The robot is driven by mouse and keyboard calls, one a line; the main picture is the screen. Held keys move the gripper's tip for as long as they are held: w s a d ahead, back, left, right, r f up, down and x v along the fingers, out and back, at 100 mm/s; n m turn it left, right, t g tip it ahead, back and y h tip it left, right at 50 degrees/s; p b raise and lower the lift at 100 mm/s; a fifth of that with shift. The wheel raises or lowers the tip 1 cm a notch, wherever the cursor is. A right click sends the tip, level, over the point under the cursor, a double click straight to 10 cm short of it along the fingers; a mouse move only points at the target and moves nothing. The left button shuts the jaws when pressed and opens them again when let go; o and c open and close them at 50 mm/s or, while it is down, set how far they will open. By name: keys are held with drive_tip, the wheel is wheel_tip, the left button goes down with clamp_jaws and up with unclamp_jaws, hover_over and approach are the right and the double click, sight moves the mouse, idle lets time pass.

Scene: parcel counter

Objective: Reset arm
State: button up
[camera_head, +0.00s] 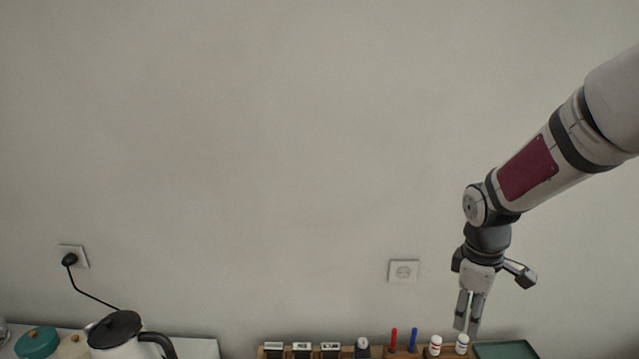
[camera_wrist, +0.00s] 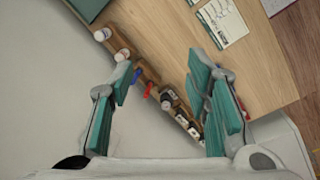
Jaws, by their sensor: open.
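My arm reaches in from the right in the head view, and my gripper (camera_head: 467,312) hangs from it pointing down. It is just in front of or above two white bottles (camera_head: 448,344) at the bottom edge; the exact depth is hard to tell. In the wrist view my gripper (camera_wrist: 160,95) has its two teal-padded fingers spread wide apart with nothing between them held. A wooden rack (camera_wrist: 145,72) with bottles, a red marker (camera_wrist: 137,76) and a blue marker (camera_wrist: 148,90) lies below, beyond the fingers.
A green tray (camera_head: 505,349) is right of the bottles. A kettle (camera_head: 115,338) and a teal lidded pot (camera_head: 37,342) stand at far left. Wall sockets (camera_head: 404,271) are on the wall. A printed card (camera_wrist: 222,20) lies on the wooden counter (camera_wrist: 265,70).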

drive_tip(key=s+a+r+m+t, duration=0.2)
drive_tip(key=s+a+r+m, duration=0.25)
drive_tip(key=s+r, duration=0.5)
drive_tip(key=s+a+r+m+t+y+b, duration=0.1)
drive_tip(key=s+a+r+m, duration=0.4)
drive_tip(key=s, duration=0.6)
drive_tip(key=shift+a+r+t, duration=0.45)
drive_tip(key=shift+r+t, duration=0.05)
drive_tip(key=shift+t, duration=0.4)
